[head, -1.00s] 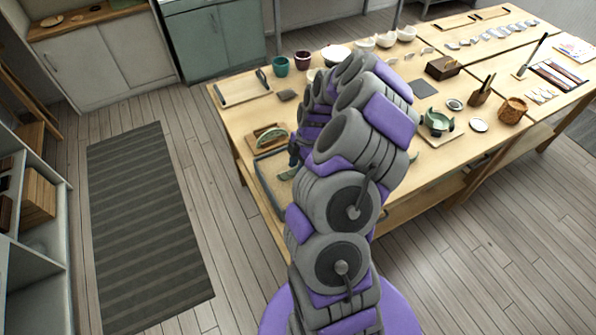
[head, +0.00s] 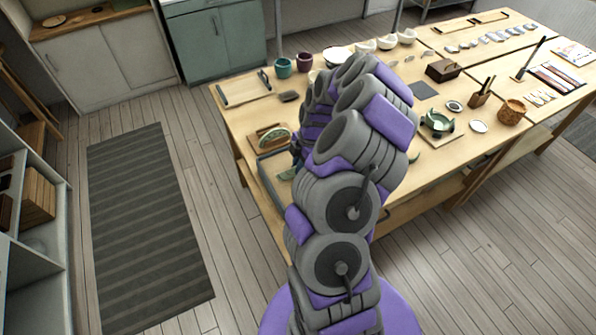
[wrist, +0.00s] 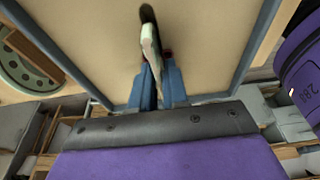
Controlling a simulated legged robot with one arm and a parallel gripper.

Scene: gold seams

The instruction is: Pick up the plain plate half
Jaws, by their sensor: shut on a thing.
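My gripper (wrist: 158,82) is shut on a thin plate half (wrist: 150,40), seen edge-on in the wrist view with a pale edge and a dark greenish side. It stands upright between the two blue fingers, above a shallow tray (wrist: 245,45) with a pale floor. In the head view my arm hides most of the gripper, and a bit of green (head: 287,174) shows beside it over the tray. Another plate half (head: 275,138), green with a patterned rim, rests on a wooden stand left of my arm. It also shows at the left of the wrist view (wrist: 22,68).
A striped mat (head: 145,225) lies on open floor to the left.

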